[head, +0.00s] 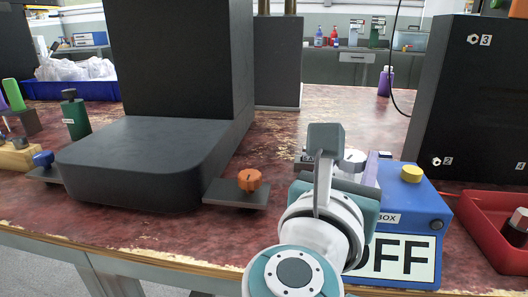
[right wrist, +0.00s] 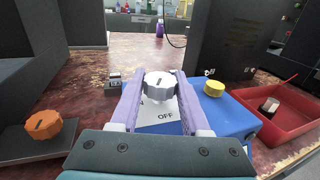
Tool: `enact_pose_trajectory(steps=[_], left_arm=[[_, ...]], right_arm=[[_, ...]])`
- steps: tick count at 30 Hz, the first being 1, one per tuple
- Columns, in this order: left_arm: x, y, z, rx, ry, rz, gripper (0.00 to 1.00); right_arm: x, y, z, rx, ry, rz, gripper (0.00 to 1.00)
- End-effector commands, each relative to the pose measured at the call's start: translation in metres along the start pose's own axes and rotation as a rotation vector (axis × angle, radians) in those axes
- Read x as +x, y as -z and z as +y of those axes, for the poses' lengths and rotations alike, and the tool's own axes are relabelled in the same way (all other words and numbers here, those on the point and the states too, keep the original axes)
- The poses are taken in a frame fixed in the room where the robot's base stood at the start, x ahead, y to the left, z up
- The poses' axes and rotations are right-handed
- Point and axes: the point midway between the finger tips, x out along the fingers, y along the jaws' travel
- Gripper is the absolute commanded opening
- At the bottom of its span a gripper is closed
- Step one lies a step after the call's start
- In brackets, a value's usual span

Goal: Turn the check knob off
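A grey knob (right wrist: 160,85) with a dark pointer mark stands on a blue box (right wrist: 235,118), above a white plate (right wrist: 163,118) reading OFF. It also shows in the head view (head: 353,155), partly behind my arm. My right gripper (right wrist: 158,80) has its two lavender fingers apart, one on each side of the grey knob. Whether they touch it I cannot tell. In the head view my right gripper (head: 352,165) is over the left part of the blue box (head: 412,200), largely hidden by my wrist. My left gripper is in neither view.
The box also has a yellow knob (head: 411,174) and a large OFF sign (head: 405,258). An orange knob (head: 249,180) on a dark plate is to the left, beside a big dark machine (head: 150,160). A red tray (head: 470,215) is close on the right.

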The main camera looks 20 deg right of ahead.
Motion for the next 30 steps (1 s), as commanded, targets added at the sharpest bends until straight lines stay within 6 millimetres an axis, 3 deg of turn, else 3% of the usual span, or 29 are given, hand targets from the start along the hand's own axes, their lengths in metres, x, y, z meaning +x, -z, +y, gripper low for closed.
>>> enact_pose_trajectory(steps=[1, 12, 22, 30], left_arm=[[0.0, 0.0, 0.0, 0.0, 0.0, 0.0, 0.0], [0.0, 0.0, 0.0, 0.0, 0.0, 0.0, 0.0], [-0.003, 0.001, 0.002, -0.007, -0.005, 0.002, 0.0], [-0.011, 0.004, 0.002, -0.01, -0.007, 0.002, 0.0]], right_arm=[[0.0, 0.0, 0.0, 0.0, 0.0, 0.0, 0.39], [0.0, 0.0, 0.0, 0.0, 0.0, 0.0, 0.0], [0.0, 0.0, -0.001, -0.002, -0.03, 0.0, 0.0], [0.0, -0.001, -0.002, -0.004, -0.178, 0.0, 0.0]])
